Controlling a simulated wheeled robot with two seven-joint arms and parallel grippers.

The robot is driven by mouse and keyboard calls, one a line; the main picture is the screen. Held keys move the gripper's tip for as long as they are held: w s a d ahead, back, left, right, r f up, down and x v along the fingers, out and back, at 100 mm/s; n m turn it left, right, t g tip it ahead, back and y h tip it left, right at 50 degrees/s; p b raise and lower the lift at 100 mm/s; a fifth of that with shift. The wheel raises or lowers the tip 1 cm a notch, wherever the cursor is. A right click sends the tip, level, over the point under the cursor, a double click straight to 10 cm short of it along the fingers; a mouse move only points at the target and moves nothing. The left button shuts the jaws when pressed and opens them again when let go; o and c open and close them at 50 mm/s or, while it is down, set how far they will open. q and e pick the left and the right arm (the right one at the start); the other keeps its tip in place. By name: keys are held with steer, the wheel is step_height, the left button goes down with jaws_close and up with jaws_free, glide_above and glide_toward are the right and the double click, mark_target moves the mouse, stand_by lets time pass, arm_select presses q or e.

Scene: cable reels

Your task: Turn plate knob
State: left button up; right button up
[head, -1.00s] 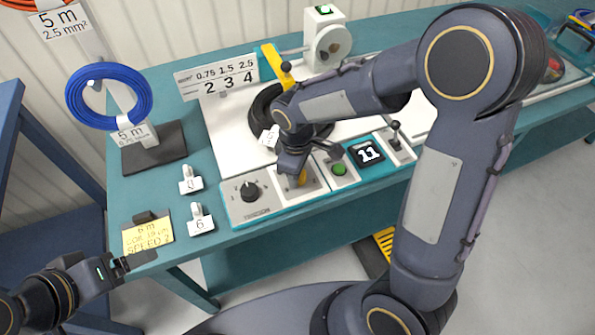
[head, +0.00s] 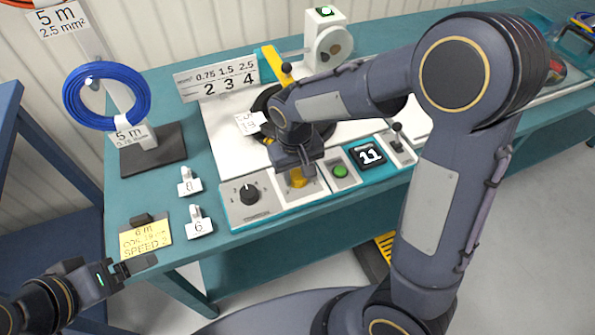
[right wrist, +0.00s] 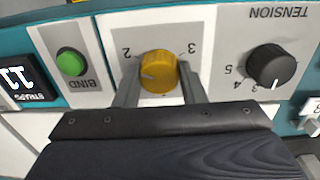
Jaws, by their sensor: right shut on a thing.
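The yellow plate knob (right wrist: 158,73) sits on a light panel between the printed numbers 2 and 3 in the right wrist view. Its exact pointer direction is hard to read. My right gripper (right wrist: 159,92) is shut on it, one finger on each side. In the head view the knob (head: 297,178) shows just under my right gripper (head: 296,170). Behind it, a black coil (head: 262,103) with a white tag (head: 250,123) is partly hidden by my right arm. My left gripper (head: 130,266) is at the lower left, away from the panel; its jaw opening is unclear.
Beside the knob are the black tension knob (right wrist: 271,67) and the green bind button (right wrist: 70,62). A display (head: 369,154) reads 11, with a lever (head: 398,134) next to it. A blue coil (head: 107,96) hangs on a stand at the left. A yellow note (head: 146,240) lies at the front left.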

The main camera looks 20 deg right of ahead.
mark_target(297, 175)
steer(key=shift+m, duration=0.4)
steer(key=o, duration=1)
steer(key=shift+r, duration=0.1)
step_height(297, 175, up, 8)
steer(key=shift+a+f, duration=0.15)
stand_by(0.3)
steer(key=s+d+r+t+y+p, duration=0.1)
steer(key=s+d+r+t+y, duration=0.1)
steer(key=s, duration=0.6)
steer(key=s+d+r+m+t+y+p, duration=0.1)
steer(key=s+d+r+t+y, duration=0.1)
steer(key=s+d, duration=0.3)
steer(key=s+t, duration=0.1)
steer(key=s, duration=0.3)
steer(key=shift+s+r+m+t, duration=0.3)
steer(key=shift+r, duration=0.1)
